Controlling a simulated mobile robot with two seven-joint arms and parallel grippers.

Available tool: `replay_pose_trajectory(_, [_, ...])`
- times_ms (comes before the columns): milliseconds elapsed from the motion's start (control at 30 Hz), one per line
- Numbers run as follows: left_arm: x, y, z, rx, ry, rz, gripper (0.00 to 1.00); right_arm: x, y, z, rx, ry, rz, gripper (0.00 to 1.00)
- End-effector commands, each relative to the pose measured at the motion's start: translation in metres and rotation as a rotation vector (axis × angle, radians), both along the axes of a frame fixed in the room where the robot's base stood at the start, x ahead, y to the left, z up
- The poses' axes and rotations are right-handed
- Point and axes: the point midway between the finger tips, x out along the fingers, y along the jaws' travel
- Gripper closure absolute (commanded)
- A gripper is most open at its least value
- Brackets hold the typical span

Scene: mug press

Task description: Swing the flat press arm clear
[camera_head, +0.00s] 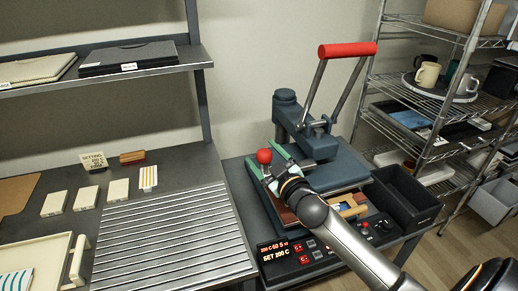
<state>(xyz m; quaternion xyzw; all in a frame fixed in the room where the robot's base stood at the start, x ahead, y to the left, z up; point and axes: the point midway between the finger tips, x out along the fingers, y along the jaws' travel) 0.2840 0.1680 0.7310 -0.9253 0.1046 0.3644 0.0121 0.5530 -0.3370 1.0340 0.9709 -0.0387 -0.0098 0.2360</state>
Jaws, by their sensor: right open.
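The flat heat press (345,168) is dark blue and stands on the bench, with a post (287,108) at its back. Its long red-topped handle (347,49) is raised. A red ball knob (264,156) shows at the left front of the press. My right gripper (267,161) reaches in from the lower right. It is open, with one green-tipped finger on each side of the knob in the picture. I cannot tell whether it touches the knob. My right arm hides part of the press's front and lower plate. My left gripper is not in view.
A dark bin (405,196) stands right of the press. A slatted metal rack (165,235) and small pale blocks (86,197) lie on the left bench. Wire shelves (440,95) with mugs (427,74) stand at the right.

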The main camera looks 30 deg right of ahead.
Motion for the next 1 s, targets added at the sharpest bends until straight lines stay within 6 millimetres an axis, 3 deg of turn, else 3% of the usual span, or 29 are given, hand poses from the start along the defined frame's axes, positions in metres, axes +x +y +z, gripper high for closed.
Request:
replay_pose_trajectory(200, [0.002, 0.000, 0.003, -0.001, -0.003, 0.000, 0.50, 0.021, -0.001, 0.001, 0.001, -0.001, 0.000, 0.18])
replay_pose_trajectory(567, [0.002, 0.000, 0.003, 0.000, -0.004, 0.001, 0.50, 0.025, -0.002, 0.000, 0.001, -0.001, 0.001, 0.18])
replay_pose_trajectory(1000, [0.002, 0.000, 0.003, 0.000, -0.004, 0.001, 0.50, 0.025, -0.002, 0.000, 0.001, -0.001, 0.001, 0.65])
